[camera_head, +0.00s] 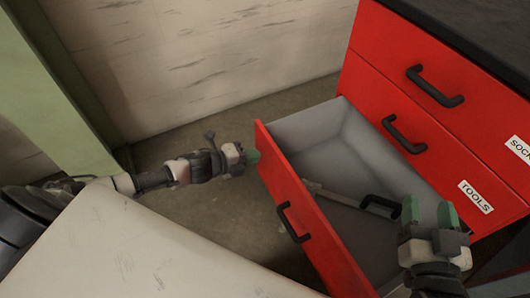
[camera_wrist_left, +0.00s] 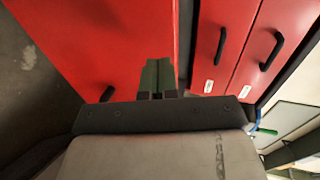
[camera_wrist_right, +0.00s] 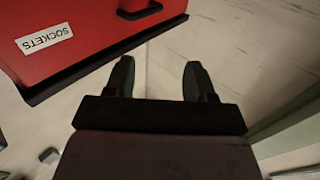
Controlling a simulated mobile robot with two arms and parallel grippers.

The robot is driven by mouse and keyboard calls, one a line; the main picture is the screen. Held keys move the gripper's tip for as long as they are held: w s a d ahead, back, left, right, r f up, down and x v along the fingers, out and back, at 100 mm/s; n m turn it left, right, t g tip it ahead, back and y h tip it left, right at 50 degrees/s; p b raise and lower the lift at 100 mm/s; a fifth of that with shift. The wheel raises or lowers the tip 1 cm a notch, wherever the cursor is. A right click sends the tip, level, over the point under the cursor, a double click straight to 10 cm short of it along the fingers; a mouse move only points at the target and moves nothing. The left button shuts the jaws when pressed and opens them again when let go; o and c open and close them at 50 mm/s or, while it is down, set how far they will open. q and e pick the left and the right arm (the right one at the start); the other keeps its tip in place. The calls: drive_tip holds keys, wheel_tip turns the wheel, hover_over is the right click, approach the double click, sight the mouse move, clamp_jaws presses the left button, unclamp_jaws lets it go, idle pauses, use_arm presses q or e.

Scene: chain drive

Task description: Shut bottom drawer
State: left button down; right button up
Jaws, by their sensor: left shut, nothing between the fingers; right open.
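The bottom drawer (camera_head: 340,148) is pulled well out of the red cabinet, below the drawer labelled TOOLS. Its red front has a black handle (camera_head: 292,222). My left gripper (camera_head: 252,157) is shut and empty beside the far upper corner of that front; contact cannot be told. In the left wrist view its green fingers (camera_wrist_left: 157,78) are together before a red panel (camera_wrist_left: 95,40). My right gripper (camera_head: 432,213) is open and empty, over the drawer's right side in the head view. The right wrist view shows its fingers (camera_wrist_right: 158,78) apart, with nothing between.
A grey tool with a black grip (camera_head: 380,203) lies in the drawer. The closed TOOLS drawer (camera_head: 440,160) and SOCKETS drawer (camera_head: 460,95) are above. A pale panel (camera_head: 150,250) fills the lower left. Bare floor (camera_head: 215,215) lies between it and the drawer front.

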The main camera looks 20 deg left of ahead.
sight(272, 149)
use_arm(q)
drive_tip(key=shift+w+d+b, duration=0.15)
drive_tip(key=shift+w+d, duration=0.5)
drive_tip(key=shift+w, duration=0.2)
drive_tip(key=shift+w+d+b, duration=0.15)
drive_tip(key=shift+w+d, duration=0.5)
drive_tip(key=shift+w, duration=0.15)
use_arm(e)
drive_tip(key=shift+a+r+t+y, duration=0.2)
drive_tip(key=shift+r+t+y, duration=0.1)
drive_tip(key=shift+r+t, duration=1.05)
drive_tip(key=shift+s, duration=0.1)
